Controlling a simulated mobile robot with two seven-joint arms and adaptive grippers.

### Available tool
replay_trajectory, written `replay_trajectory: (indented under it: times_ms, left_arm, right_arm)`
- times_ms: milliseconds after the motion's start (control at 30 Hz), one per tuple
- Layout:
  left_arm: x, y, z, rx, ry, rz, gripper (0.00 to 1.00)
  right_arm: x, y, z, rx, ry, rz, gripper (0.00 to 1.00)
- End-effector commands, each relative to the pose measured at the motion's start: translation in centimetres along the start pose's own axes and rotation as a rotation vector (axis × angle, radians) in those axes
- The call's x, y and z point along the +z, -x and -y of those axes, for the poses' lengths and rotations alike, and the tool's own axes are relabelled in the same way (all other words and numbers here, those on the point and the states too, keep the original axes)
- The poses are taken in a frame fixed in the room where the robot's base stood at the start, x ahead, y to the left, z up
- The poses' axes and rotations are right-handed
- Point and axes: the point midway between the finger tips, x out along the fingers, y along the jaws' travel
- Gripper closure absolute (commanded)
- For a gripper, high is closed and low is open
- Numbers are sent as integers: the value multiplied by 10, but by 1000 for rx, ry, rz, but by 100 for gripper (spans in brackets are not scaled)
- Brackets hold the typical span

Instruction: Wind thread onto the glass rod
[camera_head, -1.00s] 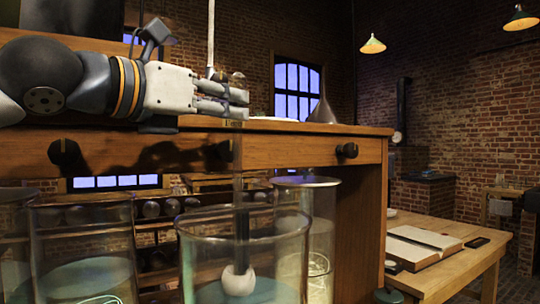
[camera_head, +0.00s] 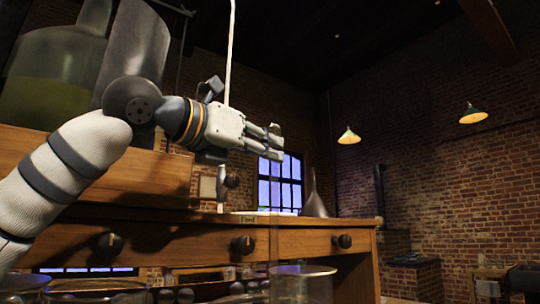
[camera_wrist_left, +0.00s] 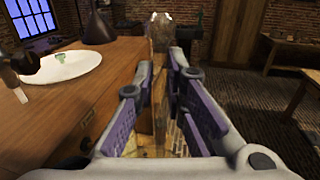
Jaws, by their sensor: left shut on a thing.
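My left gripper (camera_head: 276,146) is raised above the wooden bench top in the head view, its fingers pointing right. It is shut on the thin, clear glass rod (camera_head: 274,195), which hangs roughly upright from the fingertips and is faint against the bench front. The left wrist view shows the purple-padded fingers (camera_wrist_left: 161,68) close together at their tips. The rod's lower end is hard to make out, and I cannot see any thread for certain. My right gripper is not in view.
Glass jars, among them one at the centre (camera_head: 302,284), stand low before the drawered bench (camera_head: 205,243). A dark funnel (camera_head: 315,197) stands on the bench, and a large bottle (camera_head: 55,75) is at upper left. The wrist view shows a white basin (camera_wrist_left: 62,67).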

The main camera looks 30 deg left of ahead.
Motion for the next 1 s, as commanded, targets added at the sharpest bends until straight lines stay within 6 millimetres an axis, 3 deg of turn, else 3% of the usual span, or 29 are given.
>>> replay_trajectory:
  times_ms: [33,500,700,1000]
  left_arm:
    - [18,8,3,-1,-3,17,100]
    - [86,7,2,0,-1,13,100]
    - [96,5,2,-1,-1,9,100]
    - [95,2,1,-1,-1,5,100]
  right_arm:
    - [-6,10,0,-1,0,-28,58]
    - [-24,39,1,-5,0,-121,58]
    - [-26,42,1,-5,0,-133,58]
    - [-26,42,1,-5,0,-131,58]
